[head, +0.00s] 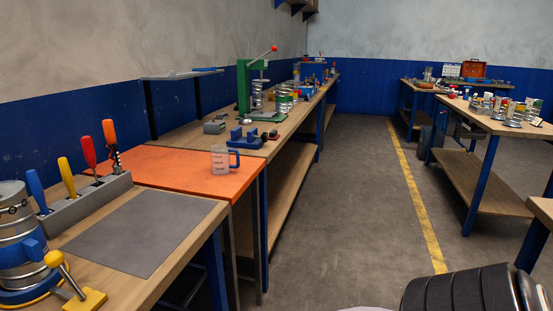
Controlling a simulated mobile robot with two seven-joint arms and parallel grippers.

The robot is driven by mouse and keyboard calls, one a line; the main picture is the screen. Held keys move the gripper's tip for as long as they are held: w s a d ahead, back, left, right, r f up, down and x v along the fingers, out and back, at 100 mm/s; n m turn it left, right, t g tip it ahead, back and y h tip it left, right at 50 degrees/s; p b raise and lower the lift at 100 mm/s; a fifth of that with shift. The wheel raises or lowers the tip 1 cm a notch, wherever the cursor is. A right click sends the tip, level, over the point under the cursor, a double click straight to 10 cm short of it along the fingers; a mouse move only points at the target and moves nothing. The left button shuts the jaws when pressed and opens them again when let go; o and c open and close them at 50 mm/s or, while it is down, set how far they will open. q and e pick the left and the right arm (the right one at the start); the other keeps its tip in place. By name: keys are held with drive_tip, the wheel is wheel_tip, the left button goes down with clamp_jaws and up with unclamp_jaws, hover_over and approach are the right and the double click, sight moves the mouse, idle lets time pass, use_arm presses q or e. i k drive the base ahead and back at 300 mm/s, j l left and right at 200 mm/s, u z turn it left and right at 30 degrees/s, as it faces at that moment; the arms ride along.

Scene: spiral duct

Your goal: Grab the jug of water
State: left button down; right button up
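The jug (220,160) is a small clear measuring jug with a blue handle on its right side and reddish markings. It stands upright near the right front edge of the orange bench top (165,172). Whether it has water inside is too small to tell. Neither of my grippers shows in the head view. A black ribbed part at the bottom right may be part of my own body.
A tool holder (90,198) with coloured handles and a grey mat (135,235) are on the nearer wooden bench. A green press (245,88) and a blue vise stand beyond the jug. The floor aisle (350,200) to the right is clear, with another bench (490,122) across it.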

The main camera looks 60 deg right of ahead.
sight(220, 157)
drive_tip(key=z, duration=1.45)
drive_tip(key=i+l+u, duration=0.2)
drive_tip(key=i+l, duration=0.2)
drive_tip(key=l, duration=0.2)
drive_tip(key=i+l, duration=0.2)
drive_tip(key=i+l+u, duration=0.15)
drive_tip(key=l, duration=0.25)
drive_tip(key=i+l+u, duration=0.1)
drive_tip(key=i+l, duration=0.15)
drive_tip(key=i+l+u, duration=0.1)
drive_tip(key=l, duration=0.35)
drive_tip(key=i+l+u, duration=0.1)
drive_tip(key=l, duration=0.25)
drive_tip(key=i+l, duration=0.25)
drive_tip(key=l+u, duration=0.05)
drive_tip(key=l, duration=0.05)
